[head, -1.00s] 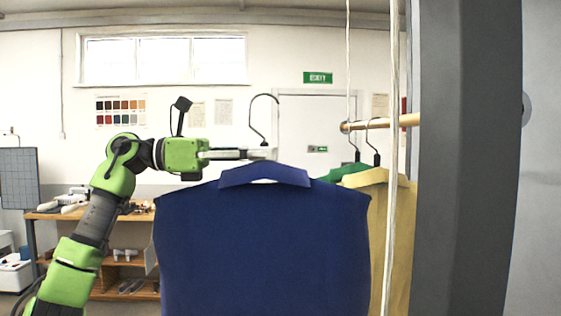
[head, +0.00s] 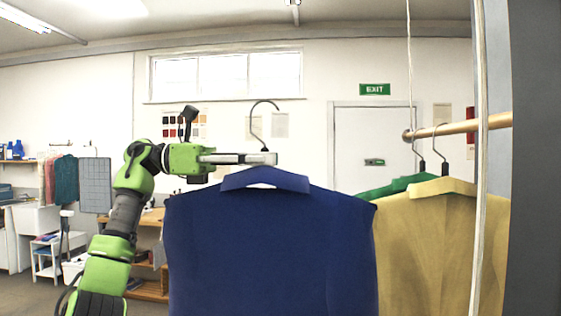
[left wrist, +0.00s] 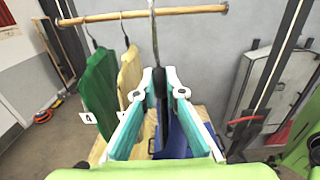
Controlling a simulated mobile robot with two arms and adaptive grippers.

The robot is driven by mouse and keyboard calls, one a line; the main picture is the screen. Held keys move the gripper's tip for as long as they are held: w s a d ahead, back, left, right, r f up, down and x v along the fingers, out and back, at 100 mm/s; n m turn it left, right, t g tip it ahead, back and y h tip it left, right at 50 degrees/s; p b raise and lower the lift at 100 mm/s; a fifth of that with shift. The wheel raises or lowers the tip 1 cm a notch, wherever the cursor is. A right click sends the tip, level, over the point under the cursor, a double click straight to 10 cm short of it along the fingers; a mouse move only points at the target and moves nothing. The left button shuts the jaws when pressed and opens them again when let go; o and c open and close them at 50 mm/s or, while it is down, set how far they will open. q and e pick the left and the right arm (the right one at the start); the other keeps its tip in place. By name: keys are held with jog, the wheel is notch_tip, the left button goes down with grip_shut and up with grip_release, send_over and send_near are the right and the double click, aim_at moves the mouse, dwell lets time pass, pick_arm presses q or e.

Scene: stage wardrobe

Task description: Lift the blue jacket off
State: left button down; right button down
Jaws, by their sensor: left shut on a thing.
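The blue jacket (head: 270,250) hangs from its dark hanger in the middle of the head view. Its hook (head: 265,108) is free in the air, left of the rail's end. My left gripper (head: 268,158) is shut on the hanger's neck, just above the collar. In the left wrist view, the fingers (left wrist: 160,85) close around the dark neck, and part of the blue jacket (left wrist: 178,138) shows below them. The rail (head: 460,128) is at the right.
A yellow garment (head: 440,245) and a green one (head: 395,188) hang on the rail, right of the blue jacket. A pale cord (head: 479,160) and a grey post (head: 535,200) stand farther right. A wooden bench (head: 150,290) is behind my left arm.

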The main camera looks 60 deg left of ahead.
pick_arm(q)
jog(key=p+v, duration=0.3)
jog(key=v, duration=1)
jog(key=shift+r+p, duration=0.2)
jog(key=shift+p, duration=0.1)
jog(key=shift+p+v, duration=0.35)
jog(key=shift+v, duration=0.55)
